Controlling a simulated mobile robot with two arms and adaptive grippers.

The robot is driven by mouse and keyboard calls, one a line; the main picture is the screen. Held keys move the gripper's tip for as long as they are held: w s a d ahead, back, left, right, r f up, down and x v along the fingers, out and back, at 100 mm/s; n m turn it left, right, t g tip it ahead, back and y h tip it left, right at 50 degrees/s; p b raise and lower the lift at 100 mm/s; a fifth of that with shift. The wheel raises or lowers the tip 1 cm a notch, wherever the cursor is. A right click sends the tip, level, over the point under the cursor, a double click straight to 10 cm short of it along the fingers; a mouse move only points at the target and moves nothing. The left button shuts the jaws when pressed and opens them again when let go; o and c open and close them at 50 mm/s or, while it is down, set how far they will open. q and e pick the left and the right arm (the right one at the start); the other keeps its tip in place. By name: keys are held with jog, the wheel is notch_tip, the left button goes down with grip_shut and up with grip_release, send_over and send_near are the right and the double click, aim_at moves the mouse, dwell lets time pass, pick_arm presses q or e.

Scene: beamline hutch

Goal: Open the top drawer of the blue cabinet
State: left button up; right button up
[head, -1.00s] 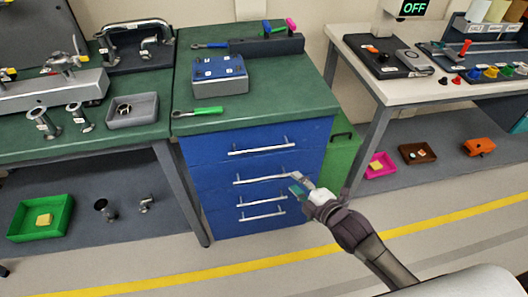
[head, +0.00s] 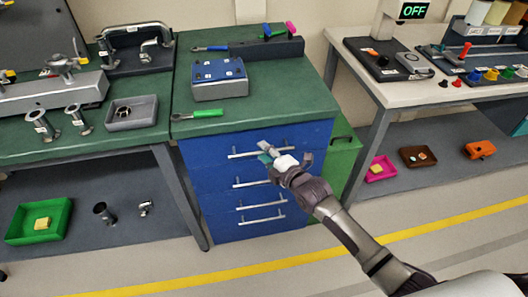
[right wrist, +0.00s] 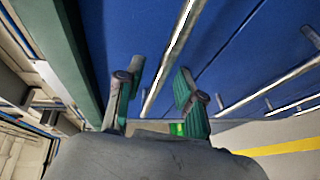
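The blue cabinet (head: 215,222) stands under the green worktop, with several drawers stacked on its front. Its top drawer (head: 205,150) looks flush and closed. The top drawer's handle (head: 242,154) is a straight silver bar. My right gripper (head: 267,152) is at the right half of this handle. In the right wrist view, my right gripper (right wrist: 160,70) has its fingers spread, with a silver handle bar (right wrist: 172,50) running between them. Gaps show beside the bar, so the fingers do not look closed on it. My left gripper is not in view.
A blue box (head: 220,85) and a green-handled tool (head: 208,113) lie on the worktop (head: 290,95) above. Lower drawer handles (head: 262,204) jut out below. The floor (head: 240,262) in front is clear.

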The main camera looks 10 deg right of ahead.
jog(key=shift+w+a, duration=0.15)
jog(key=shift+w, duration=0.2)
jog(key=shift+c, duration=0.3)
grip_shut()
